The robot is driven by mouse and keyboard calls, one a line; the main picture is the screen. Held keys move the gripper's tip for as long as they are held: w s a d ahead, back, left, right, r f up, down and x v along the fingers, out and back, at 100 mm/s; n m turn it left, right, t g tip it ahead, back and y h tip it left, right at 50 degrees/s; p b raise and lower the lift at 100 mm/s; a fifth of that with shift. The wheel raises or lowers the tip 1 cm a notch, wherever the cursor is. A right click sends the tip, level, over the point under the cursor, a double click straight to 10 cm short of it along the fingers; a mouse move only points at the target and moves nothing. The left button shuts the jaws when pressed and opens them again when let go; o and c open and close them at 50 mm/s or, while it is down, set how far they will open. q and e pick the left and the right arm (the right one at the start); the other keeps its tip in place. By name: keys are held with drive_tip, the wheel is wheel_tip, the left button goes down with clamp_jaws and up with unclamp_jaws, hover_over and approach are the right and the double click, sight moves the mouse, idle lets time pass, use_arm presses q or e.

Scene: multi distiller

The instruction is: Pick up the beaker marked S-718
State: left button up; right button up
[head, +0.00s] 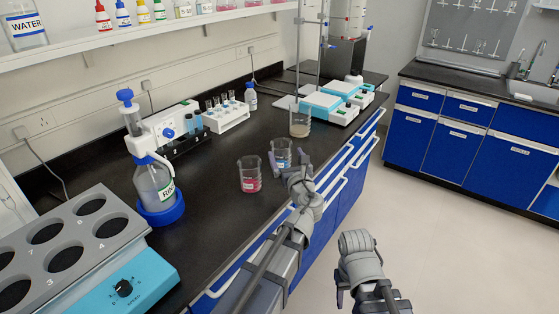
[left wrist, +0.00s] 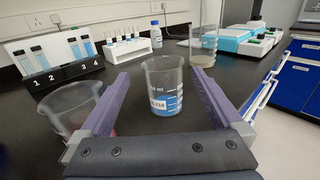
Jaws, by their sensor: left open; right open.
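The beaker with blue liquid (head: 281,152) stands upright on the black bench near its front edge. In the left wrist view this beaker (left wrist: 163,84) has a white label of which "718" can be read. My left gripper (head: 291,166) is open beside it in the head view. In the left wrist view the beaker stands between the two spread purple fingers, with a gap on both sides. My right gripper (head: 357,250) is open and empty, in front of the bench over the floor.
A beaker of pink liquid (head: 249,175) stands just left of the blue one, close to my left finger. A rinse bottle dispenser (head: 152,180) and tube racks (head: 228,117) are further left.

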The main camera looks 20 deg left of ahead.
sight(281, 155)
use_arm(q)
drive_tip(key=f+b, duration=0.1)
drive_tip(key=f, duration=0.1)
drive_tip(key=f+b, duration=0.1)
drive_tip(key=shift+w+a+f+b, duration=0.15)
drive_tip(key=shift+w+f+b, duration=0.15)
drive_tip(key=shift+b, duration=0.05)
drive_tip(key=shift+f+b, duration=0.85)
drive_tip(key=shift+x, duration=4)
drive_tip(key=c, duration=1.2)
drive_tip(key=shift+c, duration=0.2)
wheel_tip(281, 155, up, 10)
drive_tip(key=p, duration=1)
